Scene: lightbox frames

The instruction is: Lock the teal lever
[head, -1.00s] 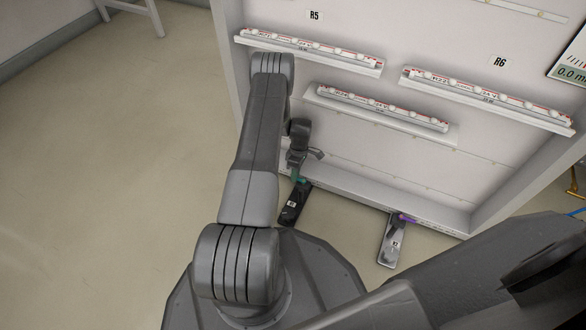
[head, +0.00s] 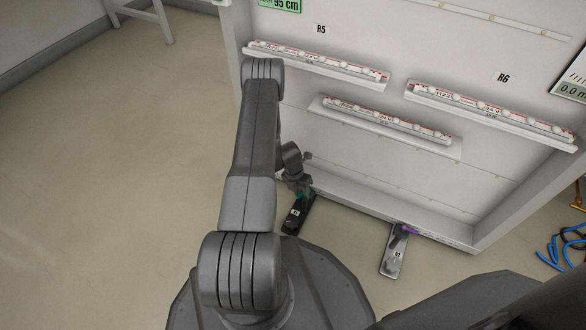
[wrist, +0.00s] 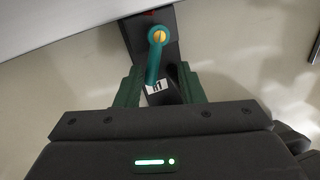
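The teal lever (wrist: 153,62) shows in the wrist view as a rounded bar with a yellow spot at its upper end. It stands on a black base plate (wrist: 174,60) with a small white label. In the head view the lever (head: 304,193) is a small teal patch on the black base (head: 297,216), partly hidden by my gripper (head: 299,184). In the wrist view my gripper (wrist: 160,82) has its dark green fingers apart, one on each side of the lever, with gaps visible. The lever's near end is close to the gripper body; contact cannot be told.
A second base (head: 392,258), grey with a purple lever (head: 407,229), lies to the right on the floor. A white panel (head: 370,160) with lamp-like rails (head: 385,120) rises behind both bases. Blue cable (head: 562,245) lies at far right. The floor on the left is clear.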

